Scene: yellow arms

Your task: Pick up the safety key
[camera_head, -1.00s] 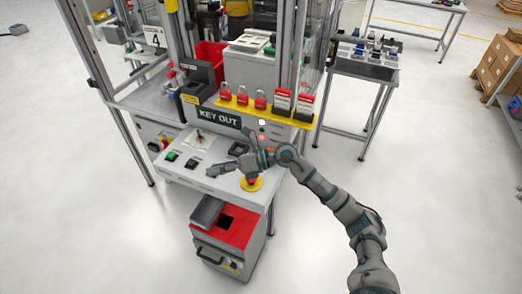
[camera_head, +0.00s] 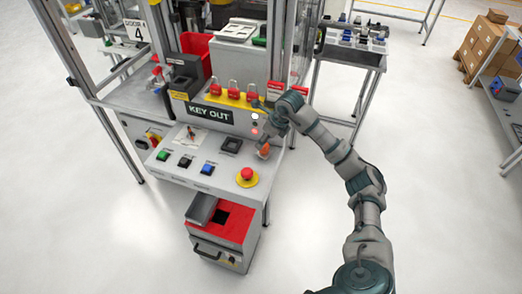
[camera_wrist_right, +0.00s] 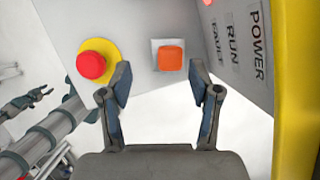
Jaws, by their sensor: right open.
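An orange block (camera_wrist_right: 171,57) on a small pale square plate shows in the right wrist view, on the grey panel; it is likely the safety key. In the head view an orange piece (camera_head: 263,150) sits at the right end of the console, just below my right gripper (camera_head: 262,138). In the wrist view my right gripper (camera_wrist_right: 161,90) is open and empty. Its two fingers point at the panel, with the orange block ahead, between their lines and apart from them. A small dark gripper (camera_wrist_right: 22,103), seemingly my left, shows at the left edge; its jaws are unclear.
A red emergency button (camera_head: 247,174) on a yellow base stands left of the orange piece, also in the wrist view (camera_wrist_right: 91,65). Black, green and blue buttons (camera_head: 185,161) line the console. A yellow rack (camera_head: 243,100) with red padlocks and a KEY OUT sign (camera_head: 211,115) rise behind.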

